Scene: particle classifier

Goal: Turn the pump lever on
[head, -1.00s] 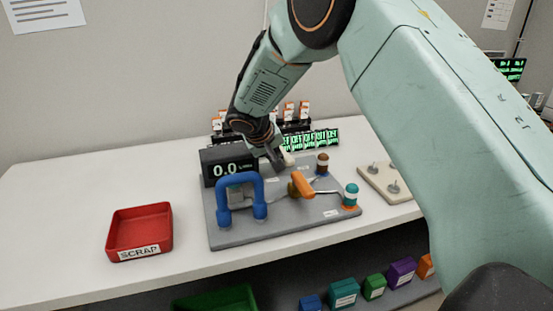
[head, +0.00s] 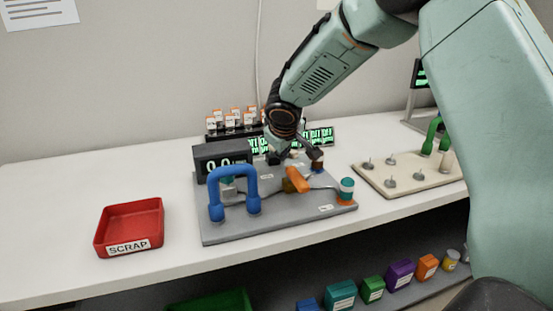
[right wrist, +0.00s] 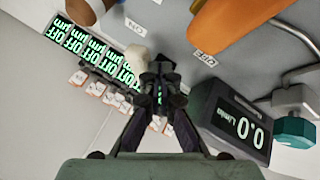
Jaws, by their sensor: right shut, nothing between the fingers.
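A grey pump board (head: 232,230) lies on the white bench in the head view. An orange lever handle (head: 297,180) stands near its middle and also shows in the right wrist view (right wrist: 235,30). A cream knob (right wrist: 136,61) is beside my fingers in the right wrist view; contact is unclear. It lies near the ON label (right wrist: 135,27), with the OFF label (right wrist: 205,57) farther right. I cannot tell which part is the pump lever. My right gripper (head: 275,158) is at the board's back, beside the display (head: 222,163); its fingers (right wrist: 160,75) are shut and empty.
A blue arched handle (head: 234,180) rises at the board's front left. A brown fitting (head: 317,166) and a teal-orange fitting (head: 347,190) stand on its right. Lit OFF indicators (head: 320,137) are behind. A red scrap tray (head: 130,228) sits at left.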

